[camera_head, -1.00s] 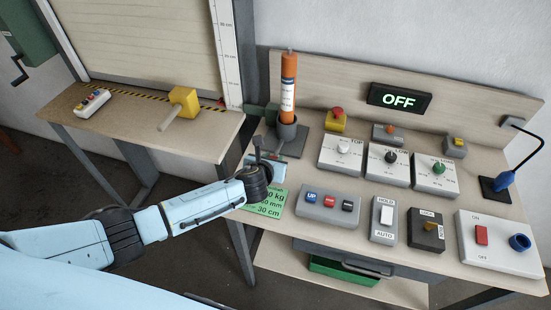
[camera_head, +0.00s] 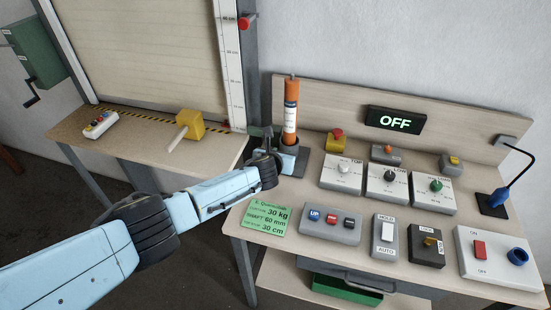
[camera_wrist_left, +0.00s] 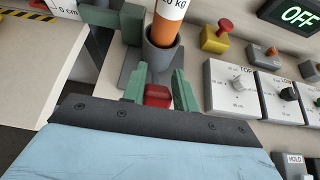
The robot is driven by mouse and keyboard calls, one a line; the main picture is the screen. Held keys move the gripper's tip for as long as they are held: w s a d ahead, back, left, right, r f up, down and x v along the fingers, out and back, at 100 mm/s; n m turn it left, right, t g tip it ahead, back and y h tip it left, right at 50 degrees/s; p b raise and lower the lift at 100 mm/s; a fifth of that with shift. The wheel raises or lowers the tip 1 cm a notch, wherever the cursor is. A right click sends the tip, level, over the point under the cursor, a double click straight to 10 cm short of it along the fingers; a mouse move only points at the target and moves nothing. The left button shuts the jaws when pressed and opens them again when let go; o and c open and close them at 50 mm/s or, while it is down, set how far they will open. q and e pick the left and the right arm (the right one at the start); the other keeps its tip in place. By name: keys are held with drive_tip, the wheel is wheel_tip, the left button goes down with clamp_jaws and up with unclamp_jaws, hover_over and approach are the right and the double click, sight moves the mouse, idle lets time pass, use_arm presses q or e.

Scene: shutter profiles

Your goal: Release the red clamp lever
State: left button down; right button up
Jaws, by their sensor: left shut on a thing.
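The red clamp lever (camera_wrist_left: 157,95) shows in the left wrist view as a short red block at the foot of the grey cup that holds an orange cylinder (camera_wrist_left: 168,20). My left gripper (camera_wrist_left: 160,82) has its green fingers on either side of the lever and is shut on it. In the head view my left gripper (camera_head: 273,152) is at the base of the orange cylinder (camera_head: 290,112), and the lever is hidden there. My right gripper is in neither view.
A green block (camera_wrist_left: 128,22) stands left of the cup. The dial boxes (camera_head: 342,173) and the button box (camera_head: 330,225) are to the right. A green card (camera_head: 268,218) lies at the front left. The display (camera_head: 395,120) reads OFF.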

use_arm(q)
drive_tip(key=shift+w+r, duration=0.2)
drive_tip(key=shift+r, duration=0.05)
drive_tip(key=c, duration=1.5)
unclamp_jaws()
drive_tip(key=o, duration=0.4)
drive_tip(key=shift+f, duration=0.2)
drive_tip(key=shift+s+r, duration=0.1)
drive_tip(key=shift+s, duration=0.05)
